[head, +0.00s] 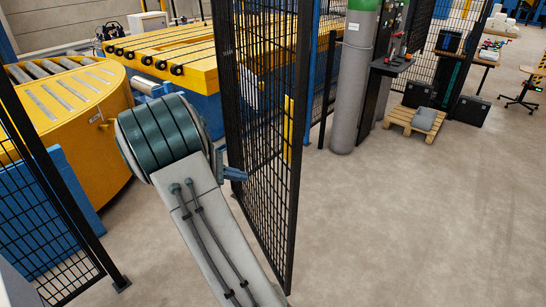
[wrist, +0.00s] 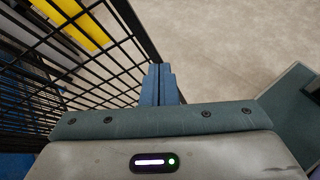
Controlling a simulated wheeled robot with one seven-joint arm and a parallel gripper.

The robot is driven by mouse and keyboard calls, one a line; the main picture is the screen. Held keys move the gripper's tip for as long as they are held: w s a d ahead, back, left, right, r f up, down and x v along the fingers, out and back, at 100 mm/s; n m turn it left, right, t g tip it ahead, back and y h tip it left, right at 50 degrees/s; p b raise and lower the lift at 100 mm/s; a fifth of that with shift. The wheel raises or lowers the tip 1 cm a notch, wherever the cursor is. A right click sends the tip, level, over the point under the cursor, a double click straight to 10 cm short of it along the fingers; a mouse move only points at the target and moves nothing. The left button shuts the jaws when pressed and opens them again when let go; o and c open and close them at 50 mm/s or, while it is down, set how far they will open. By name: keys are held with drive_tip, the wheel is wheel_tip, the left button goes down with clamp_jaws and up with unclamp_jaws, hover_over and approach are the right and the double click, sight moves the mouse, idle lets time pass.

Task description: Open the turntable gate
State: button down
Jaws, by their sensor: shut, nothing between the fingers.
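The gate is a black wire-mesh panel (head: 268,130) standing upright in the middle of the head view. It stands at an angle, with a wide gap between it and the fence on the left. The yellow turntable (head: 75,105) with grey rollers lies beyond the gap. My gripper (head: 236,174) has blue fingers, shut and empty, close beside the mesh. In the wrist view the shut fingertips (wrist: 158,72) are beside the gate's dark edge bar (wrist: 138,30). I cannot tell whether they touch it. My forearm hides part of the floor and gap.
A black mesh fence (head: 45,205) with a post stands at the left. Behind the gate are a yellow slatted conveyor (head: 165,50) and a grey gas cylinder (head: 352,90). A pallet (head: 413,122) lies farther right. The concrete floor right of the gate is clear.

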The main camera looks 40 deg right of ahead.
drive_tip(key=w+d+f+n+h, duration=0.4)
drive_tip(key=w+n+h, duration=0.15)
drive_tip(key=w, duration=0.25)
drive_tip(key=p, duration=0.4)
approach(283, 154)
drive_tip(key=shift+m+h, duration=0.35)
drive_tip(key=x, duration=0.6)
drive_tip(key=shift+f, duration=0.3)
drive_tip(key=shift+s+d+f, duration=0.1)
drive_tip(key=shift+d, duration=0.3)
